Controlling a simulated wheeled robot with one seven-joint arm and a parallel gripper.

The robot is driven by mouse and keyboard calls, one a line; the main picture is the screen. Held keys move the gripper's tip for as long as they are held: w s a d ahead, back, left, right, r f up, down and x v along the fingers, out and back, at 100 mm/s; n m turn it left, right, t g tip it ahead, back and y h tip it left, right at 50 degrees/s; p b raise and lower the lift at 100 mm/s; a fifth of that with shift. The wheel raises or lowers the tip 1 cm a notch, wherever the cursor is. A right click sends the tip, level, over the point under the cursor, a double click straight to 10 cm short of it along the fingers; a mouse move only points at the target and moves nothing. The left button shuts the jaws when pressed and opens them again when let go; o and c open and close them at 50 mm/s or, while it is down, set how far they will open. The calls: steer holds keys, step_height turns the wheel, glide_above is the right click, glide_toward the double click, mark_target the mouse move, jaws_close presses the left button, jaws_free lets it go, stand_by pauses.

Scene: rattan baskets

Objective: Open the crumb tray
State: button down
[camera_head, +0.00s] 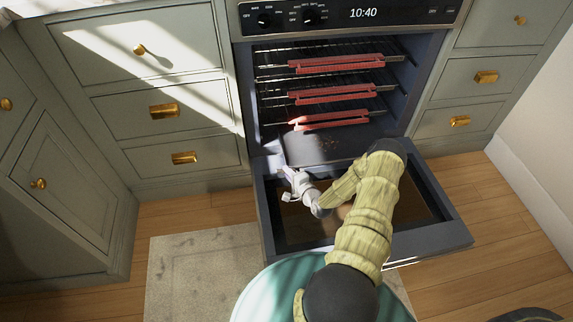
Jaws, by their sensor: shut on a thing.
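The crumb tray (328,147) is a dark flat tray low in the oven cavity, below the racks, with small brown crumbs on it. Its front part lies near the oven opening. My gripper (287,170) is at the tray's front left edge, shut on that edge as far as the view shows. The fingertips are small here.
The oven door is folded down with a dark glass panel. Several racks with red front guards (336,92) sit above the tray. Grey drawers (165,105) with brass handles flank the oven. A pale rug (190,275) lies on the wood floor.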

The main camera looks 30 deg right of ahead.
steer(key=shift+s, duration=0.1)
steer(key=c, duration=1.5)
jaws_free()
steer(key=p+v, duration=0.5)
steer(key=v, duration=1.2)
steer(key=shift+s, duration=0.2)
